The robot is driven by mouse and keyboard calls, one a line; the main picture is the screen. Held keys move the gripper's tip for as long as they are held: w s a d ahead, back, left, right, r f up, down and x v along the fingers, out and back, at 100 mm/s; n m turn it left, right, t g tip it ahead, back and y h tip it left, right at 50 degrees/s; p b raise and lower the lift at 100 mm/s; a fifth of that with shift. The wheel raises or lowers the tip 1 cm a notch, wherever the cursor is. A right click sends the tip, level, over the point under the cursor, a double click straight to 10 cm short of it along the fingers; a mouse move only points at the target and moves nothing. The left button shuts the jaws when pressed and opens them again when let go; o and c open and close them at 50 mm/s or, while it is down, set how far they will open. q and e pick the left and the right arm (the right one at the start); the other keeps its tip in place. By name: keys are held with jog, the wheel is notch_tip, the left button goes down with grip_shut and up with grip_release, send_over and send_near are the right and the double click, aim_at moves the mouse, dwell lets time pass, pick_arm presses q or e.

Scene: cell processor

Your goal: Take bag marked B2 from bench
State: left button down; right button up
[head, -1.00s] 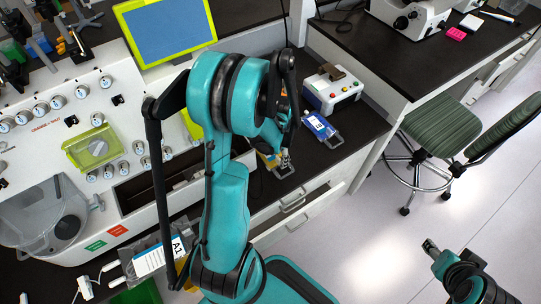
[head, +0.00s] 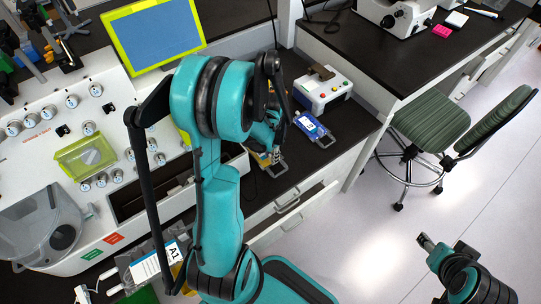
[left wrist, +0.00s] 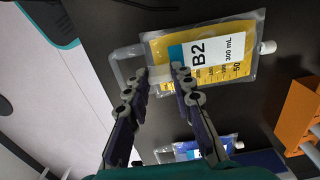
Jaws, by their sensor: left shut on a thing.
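The bag marked B2 (left wrist: 215,52) shows in the left wrist view as a clear pouch with yellow contents and a blue and white label. It appears against the dark bench top (left wrist: 180,20). The fingers of my left gripper (left wrist: 160,76) are at its near left edge and shut on it. In the head view my left gripper (head: 274,160) is partly hidden by its own arm, with only a little of the yellow bag (head: 262,158) showing. I cannot tell whether the bag is clear of the bench. My right gripper (head: 428,243) is at the lower right, away from the bench.
A blue-labelled bag (head: 312,127) lies right of the left gripper, before a white button box (head: 322,92). A bag marked A1 (head: 152,265) is at lower left by the white processor (head: 40,150). A green chair (head: 430,122) stands right. The floor between is clear.

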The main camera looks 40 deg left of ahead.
pick_arm(q)
notch_tip(320, 180, up, 2)
jog(key=shift+r+p, duration=0.25)
jog(key=shift+p, duration=0.2)
jog(key=w+d+r+p, duration=0.2)
jog(key=d+r, duration=0.4)
jog(key=d, duration=0.5)
jog(key=shift+d+r+p, duration=0.2)
jog(key=shift+d+p, duration=0.05)
jog(key=shift+p, duration=0.25)
jog(key=c, duration=1.9)
grip_release()
grip_shut()
